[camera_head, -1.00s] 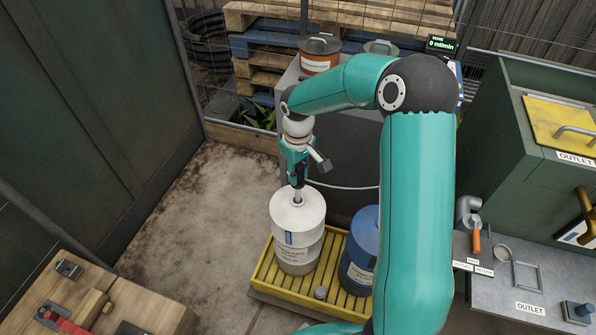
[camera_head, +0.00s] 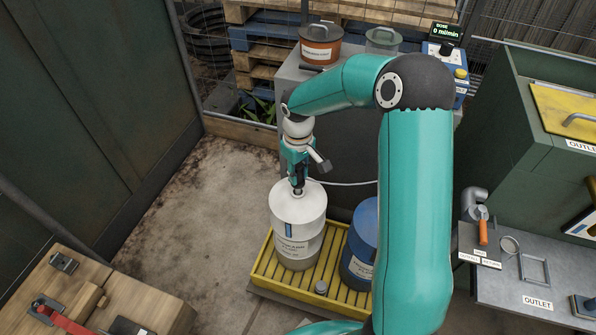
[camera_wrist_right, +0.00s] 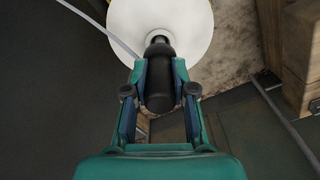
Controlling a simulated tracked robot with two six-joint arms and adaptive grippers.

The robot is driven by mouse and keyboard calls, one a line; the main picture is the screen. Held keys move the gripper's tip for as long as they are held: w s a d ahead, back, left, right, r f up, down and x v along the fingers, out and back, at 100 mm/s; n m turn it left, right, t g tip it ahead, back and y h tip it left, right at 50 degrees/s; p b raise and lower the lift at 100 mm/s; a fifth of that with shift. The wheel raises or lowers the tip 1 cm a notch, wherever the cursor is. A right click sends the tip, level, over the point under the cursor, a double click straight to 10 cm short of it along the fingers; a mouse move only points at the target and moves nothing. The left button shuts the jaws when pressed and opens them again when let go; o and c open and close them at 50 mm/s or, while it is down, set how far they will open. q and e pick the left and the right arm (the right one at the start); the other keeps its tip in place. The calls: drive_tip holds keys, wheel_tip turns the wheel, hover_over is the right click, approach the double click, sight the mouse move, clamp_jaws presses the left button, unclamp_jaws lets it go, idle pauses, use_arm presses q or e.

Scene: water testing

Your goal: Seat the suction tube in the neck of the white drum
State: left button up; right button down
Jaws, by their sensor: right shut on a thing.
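The white drum (camera_head: 298,232) stands upright on a yellow slatted pallet (camera_head: 268,268). My right gripper (camera_head: 298,184) is directly above the drum's neck, pointing down. In the right wrist view the gripper (camera_wrist_right: 159,85) is shut on the black head of the suction tube (camera_wrist_right: 159,92). The tube's lower end meets the neck at the middle of the white drum top (camera_wrist_right: 190,30). Its lower length is hidden, and I cannot tell whether the head rests fully on the neck. A pale hose (camera_wrist_right: 108,28) runs off from the head. My left gripper is not in view.
A blue drum (camera_head: 359,250) stands right of the white one on the same pallet, partly behind my arm. A small grey cap (camera_head: 321,287) lies on the pallet's front. A grey cabinet with pots and the dosing pump (camera_head: 447,60) stands behind. Floor at left is clear.

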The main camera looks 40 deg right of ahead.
sight(298, 166)
drive_tip(key=shift+f+b, duration=1.4)
drive_tip(key=shift+f, duration=0.55)
drive_tip(key=c, duration=0.9)
unclamp_jaws()
drive_tip(key=shift+r, duration=0.1)
drive_tip(key=shift+o, duration=0.2)
drive_tip(key=shift+r, duration=0.15)
drive_tip(key=shift+r+p, duration=3.05)
drive_tip(key=shift+r, duration=0.75)
